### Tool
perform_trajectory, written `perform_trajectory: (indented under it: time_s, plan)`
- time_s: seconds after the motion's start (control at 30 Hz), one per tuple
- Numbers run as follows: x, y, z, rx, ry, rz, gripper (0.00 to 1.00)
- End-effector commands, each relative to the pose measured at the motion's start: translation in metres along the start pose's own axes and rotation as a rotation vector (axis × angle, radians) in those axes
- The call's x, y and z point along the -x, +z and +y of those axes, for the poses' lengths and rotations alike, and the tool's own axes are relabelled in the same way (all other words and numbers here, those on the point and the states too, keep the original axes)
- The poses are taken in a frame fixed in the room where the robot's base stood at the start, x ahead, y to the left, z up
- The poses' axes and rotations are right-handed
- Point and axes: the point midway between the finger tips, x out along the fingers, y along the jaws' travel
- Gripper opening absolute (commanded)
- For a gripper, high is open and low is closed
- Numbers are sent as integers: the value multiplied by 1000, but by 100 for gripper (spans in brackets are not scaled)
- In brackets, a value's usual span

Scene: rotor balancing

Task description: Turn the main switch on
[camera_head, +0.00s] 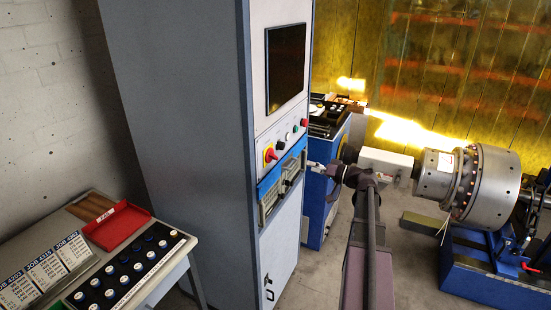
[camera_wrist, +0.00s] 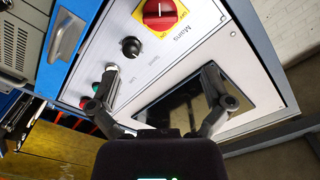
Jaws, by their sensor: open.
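The main switch (camera_head: 270,155) is a red rotary knob on a yellow plate, on the white panel of the tall cabinet. My gripper (camera_head: 313,166) is to the right of the cabinet panel, apart from the switch. In the wrist view my gripper (camera_wrist: 161,70) has its two fingers spread wide, with nothing between them.
A black knob (camera_wrist: 131,47) and small buttons sit by the switch, near a dark screen (camera_head: 285,67). A blue unit with handles (camera_head: 283,183) is below. A bench with a red tray (camera_head: 118,226) stands left. A rotor (camera_head: 484,186) stands right.

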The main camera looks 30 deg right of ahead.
Motion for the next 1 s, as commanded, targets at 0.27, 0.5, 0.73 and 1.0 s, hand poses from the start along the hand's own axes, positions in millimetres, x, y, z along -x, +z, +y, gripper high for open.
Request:
perform_trajectory:
  time_s: [0.27, 0.5, 0.73, 1.0]
  plan:
    - [-12, 0, 0, -1, 0, -2, 100]
    - [-39, 0, 0, -1, -1, -3, 100]
    - [-73, 0, 0, -1, -2, -3, 100]
    - [-112, 0, 0, -1, -2, -3, 100]
